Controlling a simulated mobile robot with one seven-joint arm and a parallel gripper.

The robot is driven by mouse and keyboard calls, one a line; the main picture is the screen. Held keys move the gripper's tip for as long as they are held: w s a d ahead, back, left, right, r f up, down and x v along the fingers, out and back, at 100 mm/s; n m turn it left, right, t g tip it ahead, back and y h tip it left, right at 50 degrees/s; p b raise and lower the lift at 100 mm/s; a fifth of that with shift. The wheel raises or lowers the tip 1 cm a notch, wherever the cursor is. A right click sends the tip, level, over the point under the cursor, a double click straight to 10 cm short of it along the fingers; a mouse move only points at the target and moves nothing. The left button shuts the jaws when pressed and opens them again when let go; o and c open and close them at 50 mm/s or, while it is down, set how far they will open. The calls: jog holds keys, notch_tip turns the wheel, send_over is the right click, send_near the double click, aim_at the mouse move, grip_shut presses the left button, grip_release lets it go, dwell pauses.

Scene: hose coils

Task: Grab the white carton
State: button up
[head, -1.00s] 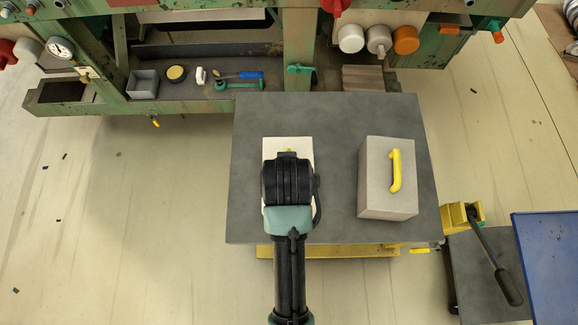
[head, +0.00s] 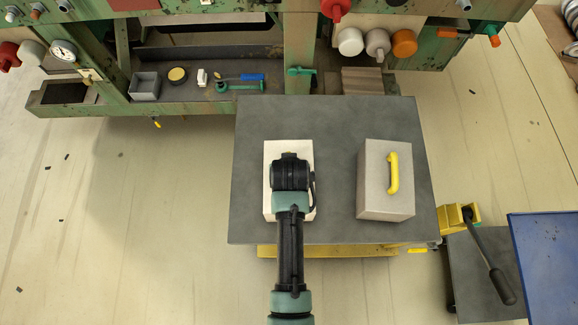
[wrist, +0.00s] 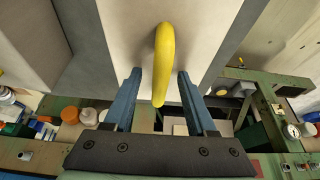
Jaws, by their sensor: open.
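The white carton (head: 271,204) stands on the left part of the grey table top, mostly covered by my arm in the head view. In the wrist view its pale top (wrist: 205,30) fills the upper middle, with a yellow handle (wrist: 164,50) on it. My gripper (wrist: 159,76) is open, with one blue finger on each side of the handle. I see gaps between the handle and both fingers. In the head view the fingers are hidden under my wrist.
A greyer box (head: 372,195) with a yellow handle stands to the right on the same table (head: 330,115). A green machine bench (head: 200,100) with small tools lies behind. A pallet-jack-like handle (head: 500,285) and a blue panel (head: 545,270) are at the right.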

jog(key=shift+c, duration=0.4)
grip_shut()
dwell(0.9)
jog(key=shift+w+r, duration=0.15)
jog(key=shift+w, duration=0.05)
